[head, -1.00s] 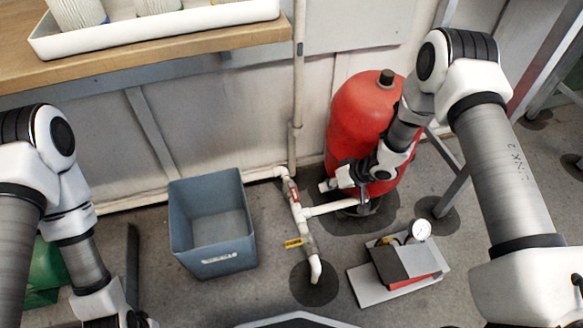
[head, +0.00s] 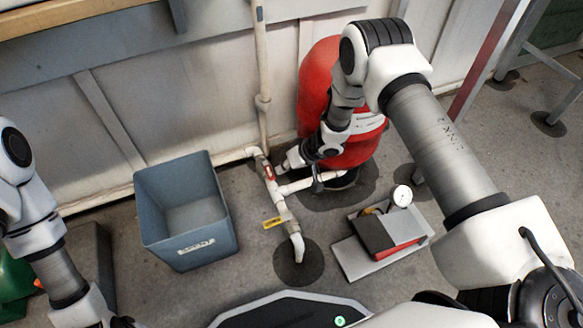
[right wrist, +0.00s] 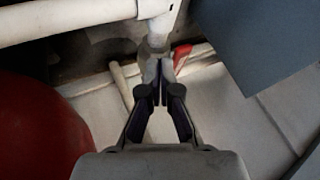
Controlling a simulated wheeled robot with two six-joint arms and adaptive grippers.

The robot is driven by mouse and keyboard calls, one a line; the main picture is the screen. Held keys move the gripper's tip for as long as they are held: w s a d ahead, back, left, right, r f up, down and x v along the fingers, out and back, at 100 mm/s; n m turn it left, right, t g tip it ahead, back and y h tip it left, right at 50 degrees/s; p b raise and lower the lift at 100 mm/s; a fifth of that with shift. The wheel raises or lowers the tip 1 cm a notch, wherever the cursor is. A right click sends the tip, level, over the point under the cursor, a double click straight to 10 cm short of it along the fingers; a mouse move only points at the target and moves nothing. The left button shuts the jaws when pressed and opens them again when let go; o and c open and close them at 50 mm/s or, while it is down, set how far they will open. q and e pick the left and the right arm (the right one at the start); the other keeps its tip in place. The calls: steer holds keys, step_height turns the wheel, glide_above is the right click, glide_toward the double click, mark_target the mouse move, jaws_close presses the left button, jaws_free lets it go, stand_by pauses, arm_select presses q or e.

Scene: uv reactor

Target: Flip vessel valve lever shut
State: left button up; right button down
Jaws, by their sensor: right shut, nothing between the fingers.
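A red vessel (head: 318,90) stands against the wall. White pipework (head: 300,184) runs beside it. A red valve lever (head: 267,172) lies along the upright run of pipe; it also shows in the right wrist view (right wrist: 181,56), just right of my fingertips. A yellow lever (head: 272,222) sits lower on the pipe. Which lever is the vessel valve's I cannot tell. My right gripper (head: 282,164) is shut and empty, close to the red lever; its fingers (right wrist: 160,92) show in the wrist view. Contact is unclear. My left gripper (head: 122,322) is cut off at the bottom edge.
A blue-grey bin (head: 190,250) stands left of the pipes. A gauge unit (head: 385,235) with a red side stands on the floor to the right. The wall and a vertical pipe (head: 262,90) rise behind. Clear floor lies between bin and pipes.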

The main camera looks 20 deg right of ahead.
steer(key=shift+w+a+f, duration=0.15)
steer(key=shift+a+f, duration=0.05)
stand_by(0.4)
steer(key=shift+a+m+p, duration=0.15)
steer(key=shift+m+p, duration=0.15)
